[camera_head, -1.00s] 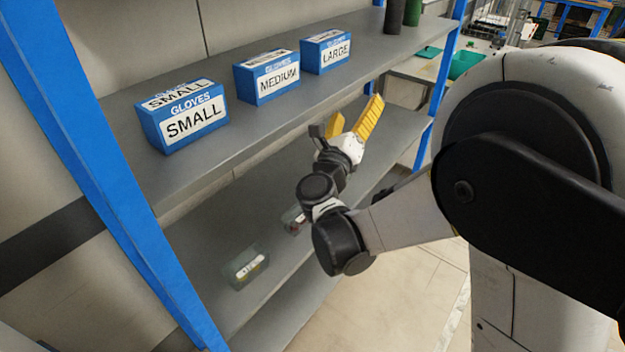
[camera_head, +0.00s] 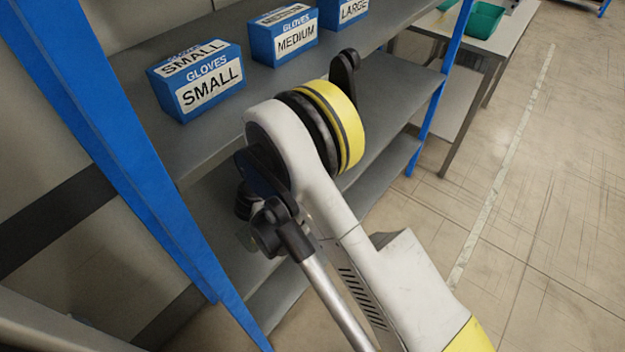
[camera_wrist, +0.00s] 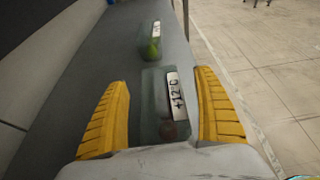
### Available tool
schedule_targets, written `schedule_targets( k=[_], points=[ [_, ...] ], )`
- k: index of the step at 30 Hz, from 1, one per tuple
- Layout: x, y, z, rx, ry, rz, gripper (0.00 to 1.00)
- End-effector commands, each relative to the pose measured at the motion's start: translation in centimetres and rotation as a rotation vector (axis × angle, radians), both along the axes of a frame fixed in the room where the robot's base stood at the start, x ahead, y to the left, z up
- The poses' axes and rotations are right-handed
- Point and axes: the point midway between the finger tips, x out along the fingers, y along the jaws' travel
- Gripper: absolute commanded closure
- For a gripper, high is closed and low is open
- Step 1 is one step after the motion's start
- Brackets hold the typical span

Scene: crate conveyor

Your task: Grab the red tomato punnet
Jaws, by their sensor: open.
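In the wrist view, my gripper (camera_wrist: 163,80) is open, its two yellow fingers on either side of a clear grey punnet (camera_wrist: 150,105). That punnet has a white label reading something like "+12°C" and a dark reddish round shape low inside, so it looks like the red tomato punnet. Its near end is hidden by my gripper's body. I cannot tell whether the fingers touch it. A second punnet (camera_wrist: 147,50) with green and yellowish contents and a white label sits farther along the same shelf. In the head view, my arm hides the gripper and both punnets.
The grey shelf (camera_wrist: 95,60) is narrow, with a wall on its left and open floor on its right. In the head view, blue glove boxes (camera_head: 197,85) stand on the upper shelf (camera_head: 160,140). A blue rack post (camera_head: 110,130) rises at the left.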

Motion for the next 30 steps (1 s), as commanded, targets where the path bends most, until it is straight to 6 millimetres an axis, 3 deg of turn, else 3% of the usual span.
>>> schedule_targets(
  k=[11, 18, 24, 30],
  points=[
    [3.6, -2.8, -1.8, -0.001, -0.001, 0.0, 0.21],
    [3.9, -2.9, -1.7, -0.001, 0.0, 0.003, 0.21],
    [3.9, -2.9, -1.6, -0.001, 0.0, 0.003, 0.78],
    [3.9, -2.9, -1.7, -0.001, 0.0, 0.003, 0.78]
  ],
)
